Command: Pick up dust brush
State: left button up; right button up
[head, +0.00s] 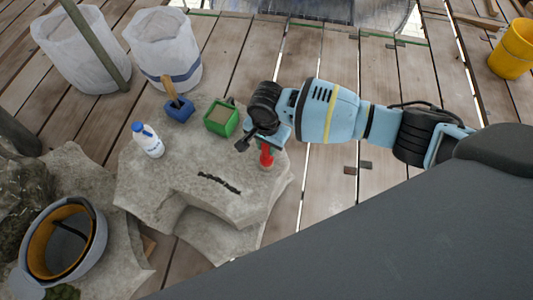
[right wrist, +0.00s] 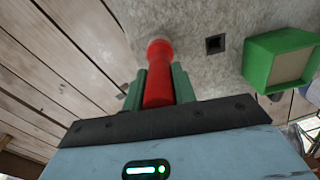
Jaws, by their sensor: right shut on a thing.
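The dust brush (head: 266,157) has a red handle and stands upright at the right part of the pale stone block, its lower end at or just above the stone. My right gripper (head: 264,140) is over it and shut on its red handle. In the right wrist view the red handle (right wrist: 158,75) sits between the two green fingers of the gripper (right wrist: 159,88). The brush's lower end is mostly hidden there. My left gripper is not in view.
The stone block (head: 215,190) also carries a white bottle (head: 148,142), a blue block with a wooden handle (head: 179,109), a green box (head: 221,119) and a dark strip (head: 219,183). White buckets stand behind. A yellow bucket (head: 513,50) is far right on the planks.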

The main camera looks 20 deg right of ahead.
grip_shut()
